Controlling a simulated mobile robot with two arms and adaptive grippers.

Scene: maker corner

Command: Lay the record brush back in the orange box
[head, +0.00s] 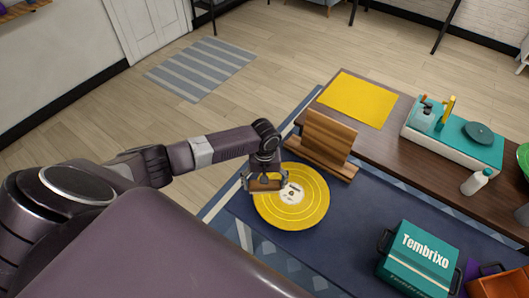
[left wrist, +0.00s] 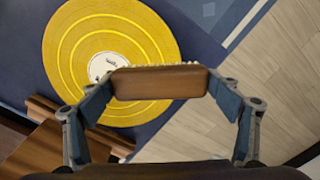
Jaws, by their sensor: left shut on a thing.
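The record brush is a brown, wood-like block with pale bristles along one edge. In the left wrist view the brush (left wrist: 160,82) lies crosswise between the two fingers of my left gripper (left wrist: 160,95), which is shut on it. In the head view the brush (head: 265,185) and my left gripper (head: 265,182) are at the left edge of the yellow record, seemingly above the surface. The orange box (head: 502,284) is at the bottom right corner of the head view, cut off by the frame, well away from the gripper. My right gripper is not in view.
A yellow record (head: 306,212) lies beside a wooden stand (head: 322,143). A teal box marked Tembrixo (head: 420,258) stands between the record and the orange box. A purple item (head: 475,268) is beside the orange box. The dark blue surface (head: 365,215) right of the record is clear.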

